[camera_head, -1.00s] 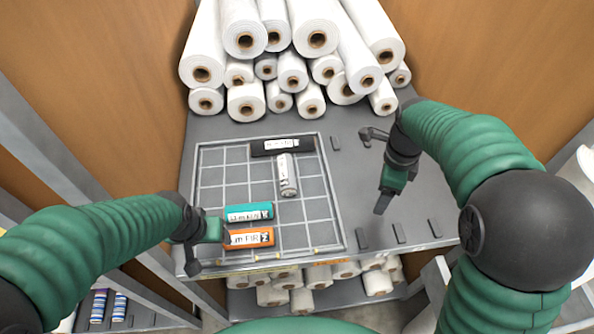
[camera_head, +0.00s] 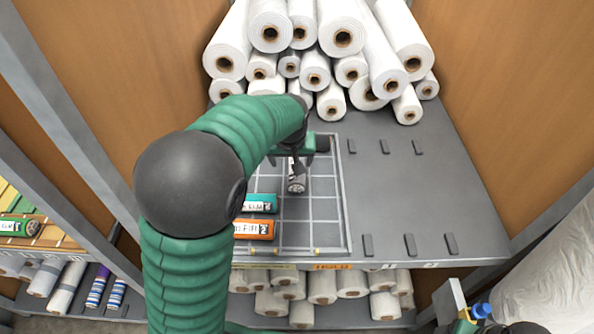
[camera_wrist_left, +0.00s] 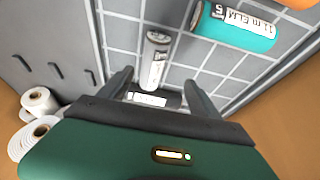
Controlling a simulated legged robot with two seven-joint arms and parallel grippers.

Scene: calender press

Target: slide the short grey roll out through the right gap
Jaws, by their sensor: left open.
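The short grey roll (camera_head: 297,184) lies lengthwise on the gridded tray (camera_head: 325,215), its near end facing me. It also shows in the left wrist view (camera_wrist_left: 155,62). My left gripper (camera_head: 288,163) is over the far part of the tray, open, with the grey roll's far end near its fingers. In the left wrist view its fingers (camera_wrist_left: 160,92) stand apart, with the black roll (camera_wrist_left: 152,99) showing between them and the grey roll beyond. I cannot tell whether they touch either roll. The right gap cannot be made out clearly.
A teal roll (camera_head: 261,204) and an orange roll (camera_head: 254,229) lie on the tray, left of the grey roll. White rolls (camera_head: 315,75) are stacked behind. The grey shelf (camera_head: 410,195) right of the tray is mostly clear, with several small dark blocks (camera_head: 410,244).

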